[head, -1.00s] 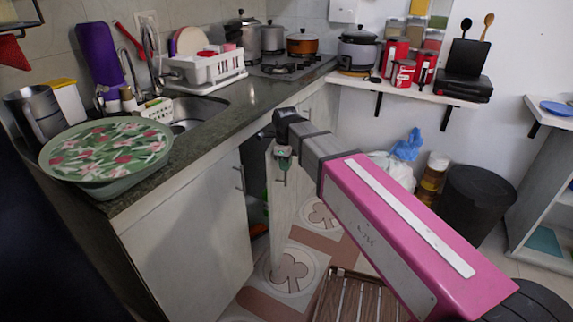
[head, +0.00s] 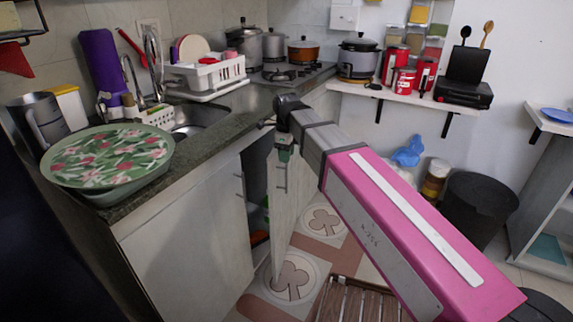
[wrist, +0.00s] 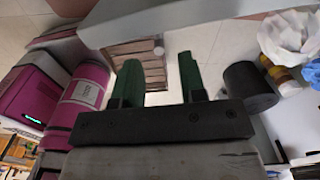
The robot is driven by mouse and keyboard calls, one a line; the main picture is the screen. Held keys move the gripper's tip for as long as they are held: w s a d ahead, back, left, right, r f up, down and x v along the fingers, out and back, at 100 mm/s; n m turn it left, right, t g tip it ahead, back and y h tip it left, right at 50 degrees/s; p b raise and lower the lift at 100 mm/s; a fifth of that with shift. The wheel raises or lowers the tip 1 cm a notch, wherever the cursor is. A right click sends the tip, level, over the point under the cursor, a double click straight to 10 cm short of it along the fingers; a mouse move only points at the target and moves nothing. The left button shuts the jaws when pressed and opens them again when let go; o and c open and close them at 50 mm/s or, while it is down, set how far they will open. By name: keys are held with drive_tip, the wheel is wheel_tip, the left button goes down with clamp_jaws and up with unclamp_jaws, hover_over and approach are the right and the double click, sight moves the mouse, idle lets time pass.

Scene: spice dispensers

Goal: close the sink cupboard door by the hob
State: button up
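The sink cupboard door (head: 285,215) by the hob stands ajar under the counter in the head view, seen at a steep angle. A dark gap shows at its left, with the cupboard inside (head: 256,185) partly visible. A bar handle (head: 281,180) is on its upper part. My gripper (head: 285,153) is at the top of the door, just above the handle; I cannot tell whether it touches. In the wrist view my gripper's (wrist: 160,82) two green fingers are apart, with nothing held between them. A pale panel (wrist: 190,22), seemingly the door, crosses beyond the fingertips.
The closed cupboard door (head: 190,225) is at the left. The counter edge (head: 215,140) runs above. A slatted wooden piece (head: 355,300) lies on the floor. A black bin (head: 475,205) and a jar (head: 435,180) stand right of my arm.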

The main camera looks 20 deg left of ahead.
drive_tip(key=shift+r, duration=1.9)
